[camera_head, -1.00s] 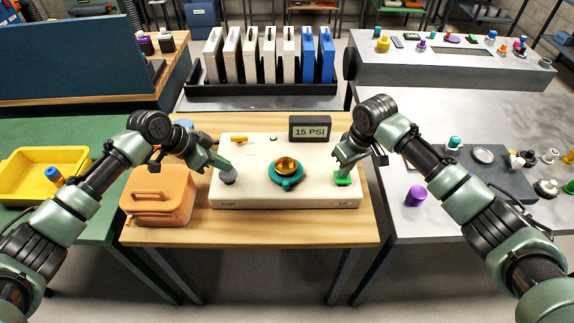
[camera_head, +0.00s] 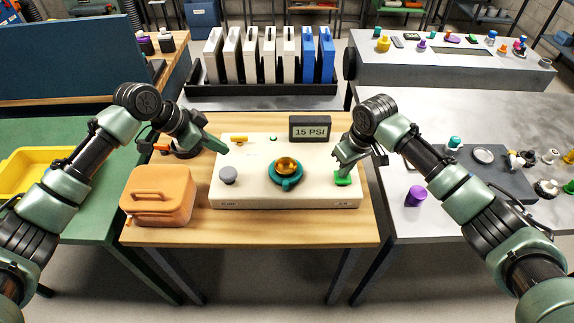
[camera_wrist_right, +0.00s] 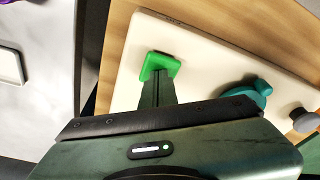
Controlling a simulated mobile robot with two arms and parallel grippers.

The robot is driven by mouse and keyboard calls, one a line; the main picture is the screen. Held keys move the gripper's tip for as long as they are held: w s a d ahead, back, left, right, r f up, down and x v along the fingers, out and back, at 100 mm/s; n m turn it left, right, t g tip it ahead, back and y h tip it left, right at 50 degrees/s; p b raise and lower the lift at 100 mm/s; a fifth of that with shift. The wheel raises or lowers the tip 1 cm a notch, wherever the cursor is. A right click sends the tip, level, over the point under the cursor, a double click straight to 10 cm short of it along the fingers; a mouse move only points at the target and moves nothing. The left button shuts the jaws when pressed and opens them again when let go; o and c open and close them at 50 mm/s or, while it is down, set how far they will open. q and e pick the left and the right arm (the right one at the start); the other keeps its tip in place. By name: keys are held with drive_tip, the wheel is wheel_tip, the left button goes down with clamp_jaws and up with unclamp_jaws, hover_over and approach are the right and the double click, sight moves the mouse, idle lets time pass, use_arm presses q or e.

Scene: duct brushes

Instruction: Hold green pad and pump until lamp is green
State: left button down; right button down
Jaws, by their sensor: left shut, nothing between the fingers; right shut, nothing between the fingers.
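The cream pump unit (camera_head: 325,199) lies on the wooden table. Its green pad (camera_head: 343,181) is at the right front; it also shows in the right wrist view (camera_wrist_right: 160,66). My right gripper (camera_head: 341,170) is shut, with its fingertips down on the pad. A grey round button (camera_head: 228,174) stands at the unit's left. My left gripper (camera_head: 223,148) is shut and empty, above and behind the button, apart from it. A small lamp (camera_head: 273,138) at the back edge looks green. The display (camera_head: 311,128) reads 15 PSI.
A teal knob with an amber dome (camera_head: 286,173) sits mid-unit, and a yellow lever (camera_head: 239,139) at its back left. An orange canister (camera_head: 158,196) stands left of the unit. The wooden table's front strip (camera_head: 260,230) is clear.

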idle(0.4)
wheel_tip(320, 180, up, 7)
idle(0.6)
idle(0.3)
